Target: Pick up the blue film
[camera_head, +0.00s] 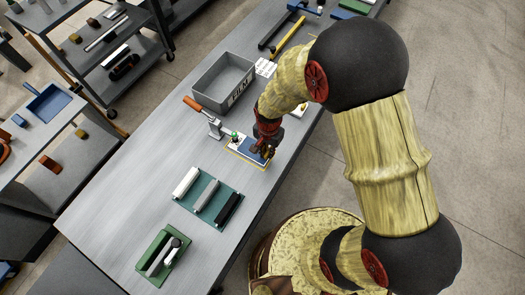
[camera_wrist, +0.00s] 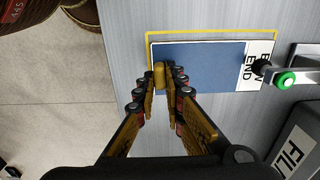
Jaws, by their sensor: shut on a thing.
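The blue film (camera_wrist: 205,62) lies flat inside a yellow outline on the grey bench, with a white lettered end at its right in the wrist view. In the head view the film (camera_head: 250,154) is partly hidden by my gripper (camera_head: 262,152). In the wrist view my gripper (camera_wrist: 165,76) is shut at the film's near left edge, its fingertips close together on the film. A small yellow-brown block shape shows at the tips; I cannot tell whether it is a finger pad or a tab. A clamp's black tip (camera_wrist: 262,67) meets the film's white end.
The clamp (camera_head: 215,127) has an orange handle and a green spot. A grey bin (camera_head: 224,83) labelled FILM stands behind it. A teal mat (camera_head: 207,196) with three rollers and a green tray (camera_head: 163,256) lie nearer on the bench. The bench edge is close to my gripper.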

